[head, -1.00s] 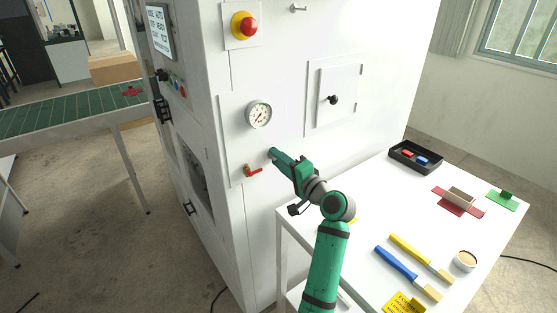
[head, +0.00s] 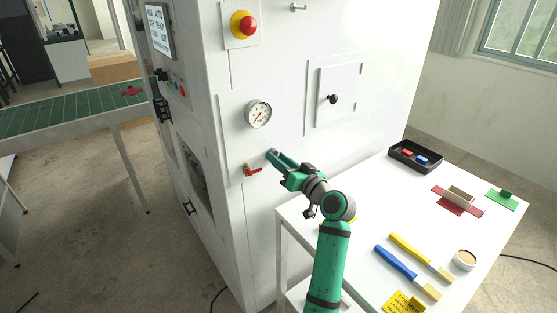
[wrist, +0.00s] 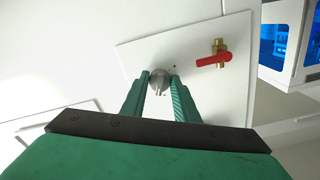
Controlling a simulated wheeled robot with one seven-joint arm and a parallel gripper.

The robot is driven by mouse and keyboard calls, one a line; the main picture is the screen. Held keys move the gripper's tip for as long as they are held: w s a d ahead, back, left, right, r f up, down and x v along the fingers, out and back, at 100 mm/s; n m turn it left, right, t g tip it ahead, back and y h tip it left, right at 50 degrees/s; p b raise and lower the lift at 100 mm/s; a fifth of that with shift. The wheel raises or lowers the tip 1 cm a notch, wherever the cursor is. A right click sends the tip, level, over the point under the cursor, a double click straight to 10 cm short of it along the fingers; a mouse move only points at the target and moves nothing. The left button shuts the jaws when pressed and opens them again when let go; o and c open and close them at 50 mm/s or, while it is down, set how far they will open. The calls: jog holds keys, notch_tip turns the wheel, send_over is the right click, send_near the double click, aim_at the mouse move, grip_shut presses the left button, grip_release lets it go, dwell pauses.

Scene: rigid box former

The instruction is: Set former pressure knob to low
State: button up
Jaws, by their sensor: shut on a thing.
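The pressure knob (wrist: 159,80) is a small grey round knob on a white panel of the former, seen in the wrist view between my fingertips. My gripper (wrist: 160,84) is shut on it, one green finger on each side. In the head view my gripper (head: 271,155) reaches the panel just below the pressure gauge, and its fingers hide the knob there. The round pressure gauge (head: 258,114) has a white dial; its reading is too small to tell. The knob's marks cannot be read.
A red-handled valve (head: 253,170) sits close beside my gripper and also shows in the wrist view (wrist: 213,60). A red emergency button (head: 243,25) and a small door (head: 343,82) are higher up. A white table (head: 352,205) with brushes and a black tray (head: 415,157) stands at right.

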jog(key=n, duration=0.4)
jog(key=shift+f+n, duration=0.15)
jog(key=shift+n, duration=0.15)
dwell(0.5)
jog(key=o, duration=1)
jog(key=shift+o, duration=0.2)
jog(key=shift+s+d, duration=0.1)
jog(key=shift+d, duration=0.05)
jog(key=v, duration=1)
jog(key=shift+s+d, duration=0.15)
jog(key=shift+s, duration=0.1)
